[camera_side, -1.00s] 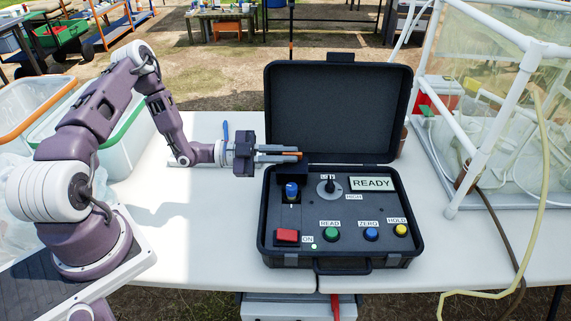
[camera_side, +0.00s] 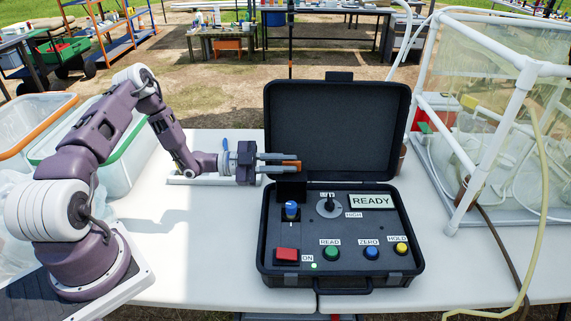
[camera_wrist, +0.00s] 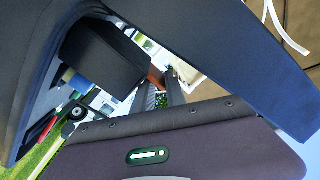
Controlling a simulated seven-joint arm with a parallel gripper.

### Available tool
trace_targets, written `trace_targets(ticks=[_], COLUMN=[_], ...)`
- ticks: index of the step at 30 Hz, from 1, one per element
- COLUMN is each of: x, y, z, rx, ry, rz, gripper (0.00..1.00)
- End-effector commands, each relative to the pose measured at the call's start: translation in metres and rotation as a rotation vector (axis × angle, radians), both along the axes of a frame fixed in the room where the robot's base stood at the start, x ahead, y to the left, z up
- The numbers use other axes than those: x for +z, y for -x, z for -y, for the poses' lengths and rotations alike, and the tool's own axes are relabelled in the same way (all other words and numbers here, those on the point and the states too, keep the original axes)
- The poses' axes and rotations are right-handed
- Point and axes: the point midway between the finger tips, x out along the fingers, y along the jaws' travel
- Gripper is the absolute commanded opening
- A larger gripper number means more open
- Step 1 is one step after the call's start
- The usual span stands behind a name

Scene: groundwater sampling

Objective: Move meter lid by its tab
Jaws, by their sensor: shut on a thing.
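The open black meter case (camera_side: 264,240) stands on the white table with its big padded cover (camera_side: 337,130) raised at the back. My gripper (camera_side: 290,163) reaches in from the left over the case's back left corner. Its fingers are shut on a small orange tab (camera_side: 291,164). A small dark lid (camera_side: 290,189) shows just below the fingers, behind the blue knob. How the tab joins it is hard to see. In the wrist view, my gripper's fingers (camera_wrist: 165,85) show past its housing, with a dark block (camera_wrist: 105,55) beside them.
A blue knob (camera_side: 291,210), a black switch (camera_side: 329,204), a red switch (camera_side: 287,255) and several coloured buttons sit on the panel. The display (camera_side: 372,201) reads READY. A white-framed enclosure (camera_side: 495,130) stands at right. The table left of the case (camera_side: 215,240) is mostly clear.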

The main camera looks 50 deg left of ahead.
Motion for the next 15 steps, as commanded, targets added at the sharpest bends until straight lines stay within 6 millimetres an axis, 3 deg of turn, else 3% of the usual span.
trace_targets(ticks=[6,7,15], x=[-0.005,-0.0051,-0.0052], y=[0.0014,0.0014,0.0093], z=[-0.0007,-0.0007,-0.0092], rx=[0.001,0.001,0.003], ry=[-0.008,-0.008,-0.008], rz=[-0.011,-0.011,-0.013], gripper=[0.0,0.16,0.16])
